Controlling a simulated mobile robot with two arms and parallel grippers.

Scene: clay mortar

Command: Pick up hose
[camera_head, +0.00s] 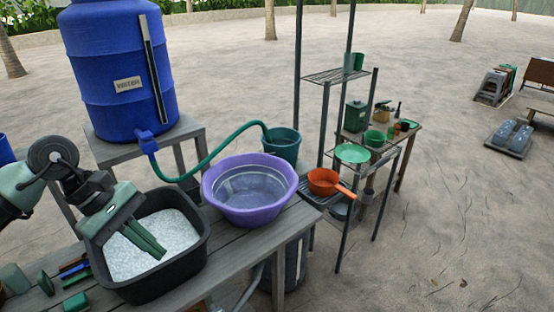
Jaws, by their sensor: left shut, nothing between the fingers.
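The green hose (209,154) runs from the spigot of the blue water barrel (117,60), dips, rises and arches over into the teal bucket (281,147), where its end is hidden. My left gripper (147,243) is shut and empty. It points down over the black tub of white granules (153,257), left of and apart from the hose. I cannot tell whether its tips touch the granules. My right gripper is not in view.
A purple basin (250,187) stands on the wooden table (238,243) between the tub and bucket. A metal rack (338,76) holds an orange pan (326,182) and green dishes. Small tools lie at the table's left. Sandy ground at the right is mostly open.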

